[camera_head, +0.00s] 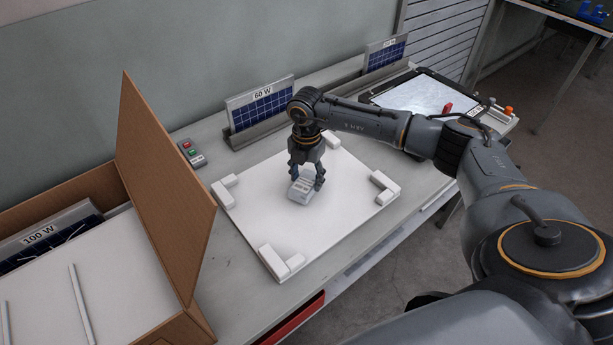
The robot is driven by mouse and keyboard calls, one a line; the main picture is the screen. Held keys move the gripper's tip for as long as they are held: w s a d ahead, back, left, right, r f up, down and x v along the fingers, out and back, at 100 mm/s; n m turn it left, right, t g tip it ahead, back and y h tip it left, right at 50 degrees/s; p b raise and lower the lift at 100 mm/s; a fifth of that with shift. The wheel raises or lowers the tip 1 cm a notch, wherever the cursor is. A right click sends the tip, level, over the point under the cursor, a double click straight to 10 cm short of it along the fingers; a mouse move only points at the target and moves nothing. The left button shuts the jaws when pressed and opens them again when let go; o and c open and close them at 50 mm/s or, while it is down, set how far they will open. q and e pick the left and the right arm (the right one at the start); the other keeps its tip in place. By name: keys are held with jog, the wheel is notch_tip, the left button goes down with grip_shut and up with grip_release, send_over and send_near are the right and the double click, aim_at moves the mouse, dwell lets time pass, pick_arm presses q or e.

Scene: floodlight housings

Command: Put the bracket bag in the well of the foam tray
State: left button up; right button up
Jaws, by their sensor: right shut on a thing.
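A small light grey packet with a printed label, which looks like the bracket bag (300,193), is held between the fingers of my right gripper (306,180). The gripper points down and is shut on it, over the middle of a white board (262,215) with raised corner blocks. I cannot tell whether the bag touches the board. A white, foam-like insert (95,268) lies in the open cardboard box at the left, with slot-like marks; I cannot tell which white piece is the foam tray, and no well shows clearly. My left gripper is out of view.
The box's raised flap (165,190) stands between the box and the board. Panels labelled 60 W (262,106) and 100 W (45,240) stand at the back and in the box. A button box (191,152) and a dark-framed sheet (420,95) are on the table.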

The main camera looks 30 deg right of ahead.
aim_at(306, 181)
jog(key=shift+f, duration=0.45)
jog(key=shift+f, duration=0.1)
jog(key=o, duration=1.3)
jog(key=shift+r, duration=0.3)
notch_tip(306, 181, up, 12)
jog(key=shift+f+b, duration=0.1)
jog(key=shift+b, duration=0.75)
jog(key=shift+a+f, duration=0.1)
